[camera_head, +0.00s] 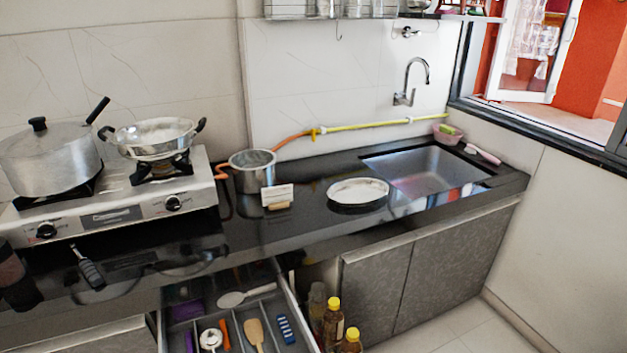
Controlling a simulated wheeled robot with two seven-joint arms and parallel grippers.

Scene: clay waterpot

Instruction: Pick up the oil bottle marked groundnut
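Two bottles with yellow caps and amber contents stand low, in the opening right of the open drawer. One bottle (333,327) is a little farther back and shows a pale label. The other bottle (350,345) is nearer and cut off by the bottom edge. A clear, capless-looking container (317,302) stands behind them, partly hidden by the drawer side. The label writing is too small to read, so I cannot tell which bottle is marked groundnut. Neither of my grippers shows in the head view.
An open drawer (292,312) with utensils juts out left of the bottles. A closed cabinet door (375,290) is to their right. Above, the dark counter (300,240) holds a stove (130,215), pots, a plate (357,191) and a sink (425,170). Floor at lower right is clear.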

